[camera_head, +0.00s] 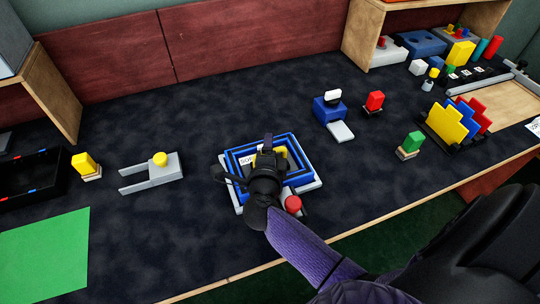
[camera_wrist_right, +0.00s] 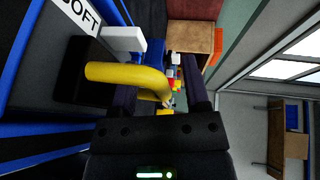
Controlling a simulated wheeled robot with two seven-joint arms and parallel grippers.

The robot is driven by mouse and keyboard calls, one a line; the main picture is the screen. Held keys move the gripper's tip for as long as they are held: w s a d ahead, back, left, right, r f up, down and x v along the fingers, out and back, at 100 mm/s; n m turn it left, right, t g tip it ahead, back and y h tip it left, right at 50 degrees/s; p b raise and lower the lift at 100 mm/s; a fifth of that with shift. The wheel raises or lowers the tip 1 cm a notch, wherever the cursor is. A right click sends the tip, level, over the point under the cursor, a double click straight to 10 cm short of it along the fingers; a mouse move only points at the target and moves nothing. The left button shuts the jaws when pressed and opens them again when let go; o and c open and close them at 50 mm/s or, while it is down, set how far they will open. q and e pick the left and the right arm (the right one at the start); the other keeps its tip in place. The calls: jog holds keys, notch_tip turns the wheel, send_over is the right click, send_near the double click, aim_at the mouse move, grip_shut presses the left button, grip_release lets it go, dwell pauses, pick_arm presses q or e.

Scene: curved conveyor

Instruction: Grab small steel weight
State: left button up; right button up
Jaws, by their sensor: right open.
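My right gripper (camera_head: 250,166) is open over the blue square-rimmed tray (camera_head: 296,146) near the middle of the table. In the right wrist view its two dark fingers stand apart, with a curved yellow bar (camera_wrist_right: 130,74) by the left finger; I cannot tell whether they touch. A label reading "SOFT" (camera_wrist_right: 76,16) lies beside it. A tiny grey metallic piece (camera_head: 428,86) at the back right may be the small steel weight; it is too small to be sure. My gripper is far from it. My left gripper is not in view.
A red knob (camera_head: 293,204) stands at the tray's front corner. A grey fork-shaped piece (camera_head: 152,174) lies left.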

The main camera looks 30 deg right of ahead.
jog(key=shift+w+d+f, duration=0.1)
jog(key=shift+w+d, duration=0.2)
jog(key=shift+w, duration=0.1)
grip_shut()
dwell(1.1)
